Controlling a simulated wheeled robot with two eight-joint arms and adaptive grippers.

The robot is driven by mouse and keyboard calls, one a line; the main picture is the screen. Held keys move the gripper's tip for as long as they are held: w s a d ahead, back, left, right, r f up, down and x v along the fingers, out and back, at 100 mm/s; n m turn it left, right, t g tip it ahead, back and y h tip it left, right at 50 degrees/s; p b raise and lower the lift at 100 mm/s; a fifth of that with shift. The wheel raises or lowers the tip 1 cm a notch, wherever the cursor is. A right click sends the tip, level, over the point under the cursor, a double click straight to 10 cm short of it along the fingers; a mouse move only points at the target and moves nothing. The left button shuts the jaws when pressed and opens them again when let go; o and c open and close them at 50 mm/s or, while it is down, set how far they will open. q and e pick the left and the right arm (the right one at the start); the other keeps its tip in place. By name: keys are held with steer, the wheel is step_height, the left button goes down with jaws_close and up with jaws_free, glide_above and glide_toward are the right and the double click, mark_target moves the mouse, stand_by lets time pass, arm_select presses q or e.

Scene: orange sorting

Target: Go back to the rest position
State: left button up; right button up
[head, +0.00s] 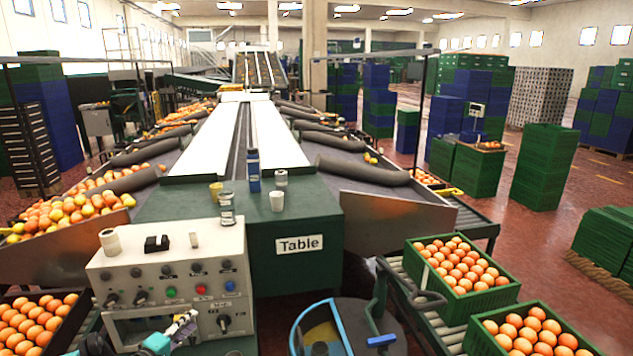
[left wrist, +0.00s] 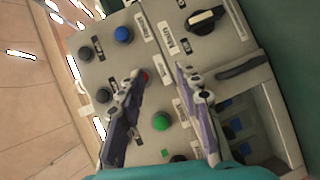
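My left gripper (head: 187,322) is low in the head view, in front of the lower face of a beige control box (head: 150,275). In the left wrist view my left gripper (left wrist: 158,74) has its two purple-grey fingers apart, with nothing between them. The control box (left wrist: 150,40) fills much of that view behind the fingers. A red button (left wrist: 146,77) is partly hidden by the left finger. A green button (left wrist: 161,121) shows between the fingers and a blue button (left wrist: 123,35) is beyond them. I cannot tell whether the fingers touch the box. My right gripper is not in view.
A green table (head: 300,215) stands behind the box, bearing a blue bottle (head: 253,172), cups and jars. Green crates of oranges (head: 462,265) are at right on rollers. A dark crate of oranges (head: 35,318) is at lower left. Open floor lies farther right.

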arm_select(q)
steer(key=s+d+r+m+g, duration=0.3)
steer(key=s+d+r, duration=0.25)
steer(key=d, duration=0.35)
steer(key=s+d+r+m+g, duration=0.3)
steer(key=s+d+r+m, duration=0.1)
steer(key=s+d, duration=0.4)
steer(key=s+d+f+m+g+y, duration=0.1)
steer(key=s+d+m+y, duration=0.1)
steer(key=s, duration=0.7)
steer(key=s+d+f+m+g+y, duration=0.1)
steer(key=s+m, duration=0.3)
steer(key=s, duration=0.6)
steer(key=shift+s+d+y, duration=0.2)
steer(key=shift+d+y, duration=0.5)
steer(key=shift+o, duration=0.3)
